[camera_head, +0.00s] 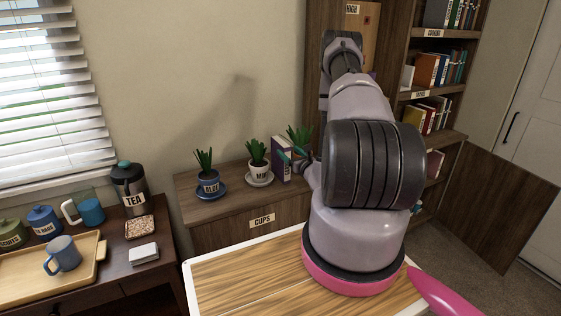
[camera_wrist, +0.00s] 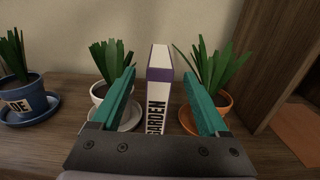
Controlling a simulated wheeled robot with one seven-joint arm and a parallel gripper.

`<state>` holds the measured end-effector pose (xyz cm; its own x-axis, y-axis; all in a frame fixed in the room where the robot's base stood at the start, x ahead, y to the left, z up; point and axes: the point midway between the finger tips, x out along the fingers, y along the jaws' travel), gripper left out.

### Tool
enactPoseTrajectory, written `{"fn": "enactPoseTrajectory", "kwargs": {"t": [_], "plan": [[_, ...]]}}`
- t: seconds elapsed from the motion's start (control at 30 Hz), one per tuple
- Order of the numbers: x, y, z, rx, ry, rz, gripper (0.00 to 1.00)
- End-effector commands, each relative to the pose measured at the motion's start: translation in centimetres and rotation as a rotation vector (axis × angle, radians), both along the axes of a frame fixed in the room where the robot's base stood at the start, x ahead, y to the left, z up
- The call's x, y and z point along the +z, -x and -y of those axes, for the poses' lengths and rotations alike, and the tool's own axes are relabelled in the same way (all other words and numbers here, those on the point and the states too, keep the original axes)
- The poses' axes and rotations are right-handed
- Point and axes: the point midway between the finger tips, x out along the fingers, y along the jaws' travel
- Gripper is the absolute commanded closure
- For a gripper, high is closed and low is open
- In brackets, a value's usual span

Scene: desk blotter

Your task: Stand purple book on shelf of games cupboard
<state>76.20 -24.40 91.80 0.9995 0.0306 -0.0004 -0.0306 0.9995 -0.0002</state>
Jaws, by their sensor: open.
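A book (camera_wrist: 158,85) with a white spine, a purple band and the word GARDEN stands upright on a low wooden cabinet (camera_head: 215,207). Its purple cover also shows in the head view (camera_head: 280,158), partly behind my gripper. In the head view, my gripper (camera_head: 291,153) is small and partly hidden by my arm. No label that I can read marks a games cupboard; a tall shelf unit (camera_head: 447,133) at the right is partly hidden by my arm.
Potted plants flank the book: one in a white pot (camera_wrist: 98,93) on the left, one in an orange pot (camera_wrist: 222,100) on the right. A blue pot (camera_head: 209,183) stands further left. A brown panel (camera_head: 490,205) stands beside the shelf unit. A tea table (camera_head: 140,285) is at lower left.

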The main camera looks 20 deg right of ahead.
Motion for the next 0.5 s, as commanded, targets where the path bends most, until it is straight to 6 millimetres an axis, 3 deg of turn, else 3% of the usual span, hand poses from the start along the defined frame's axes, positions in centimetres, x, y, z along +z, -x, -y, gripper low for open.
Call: {"fn": "enactPoseTrajectory", "kwargs": {"t": [0.5], "plan": [[-1.0, -6.2, -0.3, 0.005, 0.002, 0.002, 0.22]]}}
